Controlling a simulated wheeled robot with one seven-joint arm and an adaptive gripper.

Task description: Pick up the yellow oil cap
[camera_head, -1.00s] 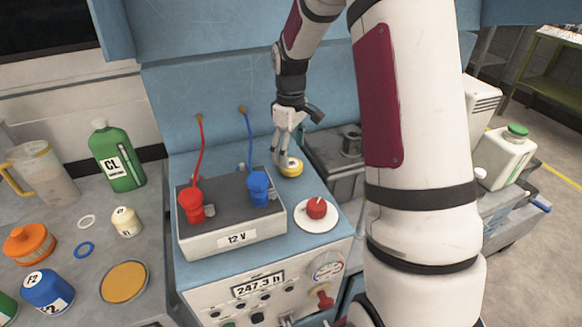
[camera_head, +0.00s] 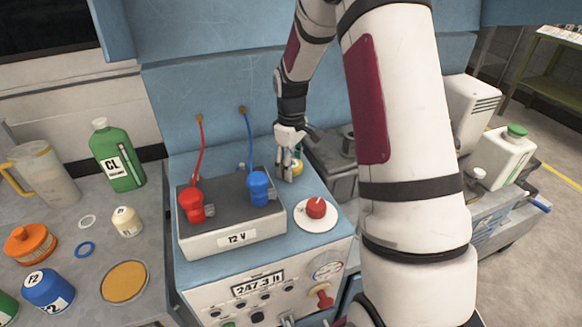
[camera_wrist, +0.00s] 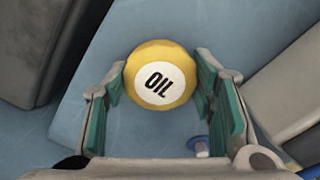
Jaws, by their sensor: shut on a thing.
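The yellow oil cap (camera_wrist: 147,92) is round, with a white disc on top that reads OIL. In the wrist view it sits between the green pads of my gripper (camera_wrist: 163,88), which is shut on it. In the head view the cap (camera_head: 297,168) is partly hidden behind the fingers of my gripper (camera_head: 291,172). It is at the blue cart top, behind the battery's right end. I cannot tell whether it still touches the surface.
The grey 12 V battery (camera_head: 233,237) with red (camera_head: 191,204) and blue (camera_head: 258,187) clamps stands just left of my gripper. A red knob (camera_head: 316,208) is in front. A dark metal box (camera_head: 336,179) lies to the right, and the blue back panel rises behind.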

